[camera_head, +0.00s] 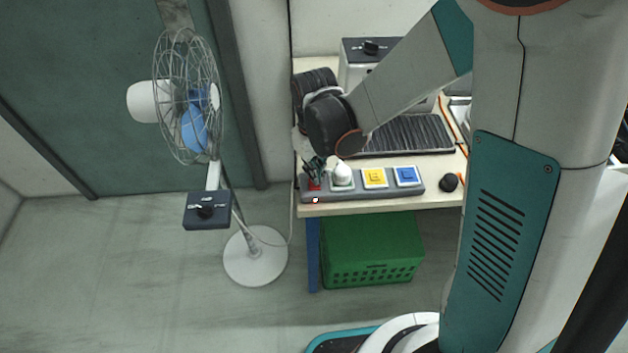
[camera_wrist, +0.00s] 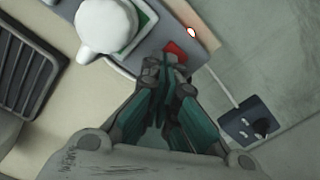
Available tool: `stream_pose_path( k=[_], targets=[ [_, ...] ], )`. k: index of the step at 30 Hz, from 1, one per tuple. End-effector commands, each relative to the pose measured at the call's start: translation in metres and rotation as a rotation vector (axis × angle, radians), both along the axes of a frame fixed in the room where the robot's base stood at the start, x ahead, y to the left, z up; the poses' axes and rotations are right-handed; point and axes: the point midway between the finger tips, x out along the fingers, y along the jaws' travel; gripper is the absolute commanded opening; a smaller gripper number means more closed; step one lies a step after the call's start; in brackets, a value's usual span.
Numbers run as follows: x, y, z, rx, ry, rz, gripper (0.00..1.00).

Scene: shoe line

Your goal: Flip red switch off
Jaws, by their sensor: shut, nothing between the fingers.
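The red switch (camera_head: 314,184) sits at the left end of a grey control panel (camera_head: 378,193) on the table's front edge. My gripper (camera_head: 316,165) is shut and empty, pointing down over the switch. In the wrist view the closed fingertips (camera_wrist: 166,62) are right at the red switch (camera_wrist: 176,50) and cover part of it. I cannot tell whether they touch it. The glowing light (camera_wrist: 192,33) also shows there. The switch's tilt is not clear.
On the panel, right of the switch, are a white knob (camera_head: 342,173), a yellow button (camera_head: 374,177) and a blue button (camera_head: 406,175). A fan (camera_head: 190,100) stands left of the table (camera_head: 440,196). A green crate (camera_head: 372,250) is underneath.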

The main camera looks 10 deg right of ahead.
Motion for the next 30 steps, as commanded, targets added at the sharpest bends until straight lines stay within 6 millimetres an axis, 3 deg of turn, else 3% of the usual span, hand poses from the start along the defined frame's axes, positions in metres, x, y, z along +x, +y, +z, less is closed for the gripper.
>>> stream_pose_path(
  k=[11, 30],
  targets=[
    [0.0, 0.0, 0.0, 0.0, 0.0, 0.0, 0.0],
    [0.0, 0.0, 0.045, 0.0, 0.0, 0.0, 0.0]
  ],
)
